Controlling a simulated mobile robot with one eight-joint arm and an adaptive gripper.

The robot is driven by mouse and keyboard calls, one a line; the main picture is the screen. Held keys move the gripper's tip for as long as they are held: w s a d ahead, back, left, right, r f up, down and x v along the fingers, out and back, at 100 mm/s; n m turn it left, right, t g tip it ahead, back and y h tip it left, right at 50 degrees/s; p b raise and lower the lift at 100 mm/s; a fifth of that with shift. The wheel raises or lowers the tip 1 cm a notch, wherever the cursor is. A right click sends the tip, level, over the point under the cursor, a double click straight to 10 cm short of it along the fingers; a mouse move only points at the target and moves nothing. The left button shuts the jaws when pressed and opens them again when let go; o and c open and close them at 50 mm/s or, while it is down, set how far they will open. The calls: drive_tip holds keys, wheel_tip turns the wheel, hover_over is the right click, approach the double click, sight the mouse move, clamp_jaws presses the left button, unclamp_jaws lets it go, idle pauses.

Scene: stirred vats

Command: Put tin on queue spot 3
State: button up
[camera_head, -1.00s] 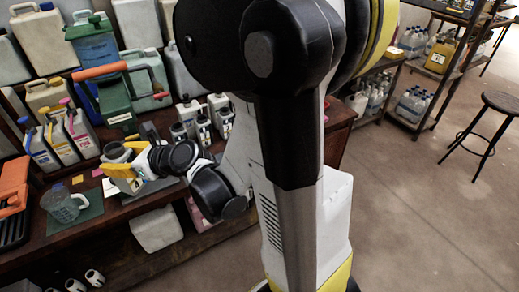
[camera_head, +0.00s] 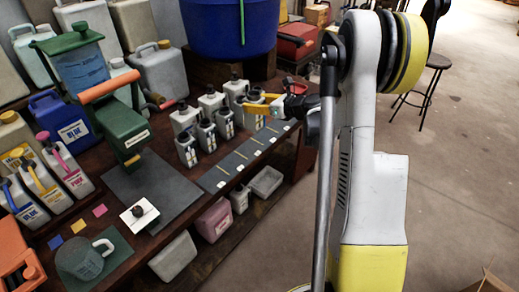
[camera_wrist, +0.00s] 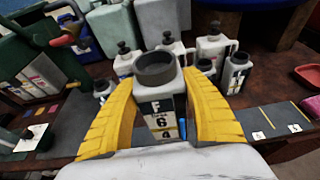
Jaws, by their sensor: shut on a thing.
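My gripper (camera_head: 268,104) is shut on a grey tin (camera_head: 253,118) with an open dark neck, at the back right of the bench. In the wrist view, the yellow fingers (camera_wrist: 160,115) clasp the tin (camera_wrist: 157,100) from both sides. It is upright, its label reading "F" and "6". The queue strip (camera_head: 232,169) is a dark mat with yellow dividers and small white number tags. The gap between the tin's base and the bench is not clear.
Several grey tins (camera_head: 186,150) stand left of the held tin, with capped white bottles (camera_head: 211,101) behind. A green press (camera_head: 122,128) stands left, a blue vat (camera_head: 228,25) behind. A jug (camera_head: 80,258) is front left. The strip's near part is bare.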

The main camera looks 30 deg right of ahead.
drive_tip(key=d+f, duration=0.4)
drive_tip(key=d, duration=0.6)
drive_tip(key=w+a+f+b, duration=0.5)
drive_tip(key=a+f+b, duration=0.2)
drive_tip(key=a+f, duration=0.3)
drive_tip(key=shift+w+a+f, duration=0.15)
drive_tip(key=shift+f, duration=0.25)
drive_tip(key=shift+f, duration=0.1)
drive_tip(key=o, duration=1.4)
